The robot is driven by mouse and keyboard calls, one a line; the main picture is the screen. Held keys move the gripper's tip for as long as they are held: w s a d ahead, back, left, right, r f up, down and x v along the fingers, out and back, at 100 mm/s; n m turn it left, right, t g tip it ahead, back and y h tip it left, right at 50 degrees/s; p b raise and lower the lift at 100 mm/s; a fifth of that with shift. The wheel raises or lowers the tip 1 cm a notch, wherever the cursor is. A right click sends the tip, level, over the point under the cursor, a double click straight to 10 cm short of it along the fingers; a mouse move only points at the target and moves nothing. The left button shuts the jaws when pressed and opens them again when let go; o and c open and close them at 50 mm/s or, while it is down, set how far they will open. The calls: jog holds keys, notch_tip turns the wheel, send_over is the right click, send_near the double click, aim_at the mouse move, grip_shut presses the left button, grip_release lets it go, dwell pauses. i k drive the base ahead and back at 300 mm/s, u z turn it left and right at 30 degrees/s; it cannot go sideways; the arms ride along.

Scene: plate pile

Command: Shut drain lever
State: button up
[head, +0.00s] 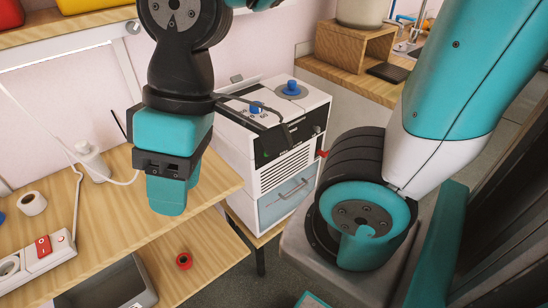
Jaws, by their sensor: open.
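A white boxy machine (262,165) with two blue knobs on top stands in the middle, beyond the wooden table. A small red piece (323,154) sticks out at its right edge; it may be the drain lever, but its position is too small to read. My gripper (272,122) shows as thin dark fingers reaching right from my wrist, in front of the machine's upper front. It is open and seems to hold nothing. It is up and left of the red piece, apart from it in the picture. The fingers cover part of the machine's dark panel.
A wooden table (107,208) at the left carries a tape roll (32,203), a power strip (38,262) and a white corded item (92,160). A red ring (183,261) and a grey bin (108,289) are lower down. A wooden counter (345,83) stands behind right.

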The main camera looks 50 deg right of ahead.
aim_at(323, 154)
jog(key=u, duration=0.4)
jog(key=k, duration=1.2)
jog(key=z, duration=1.45)
jog(key=i, duration=0.5)
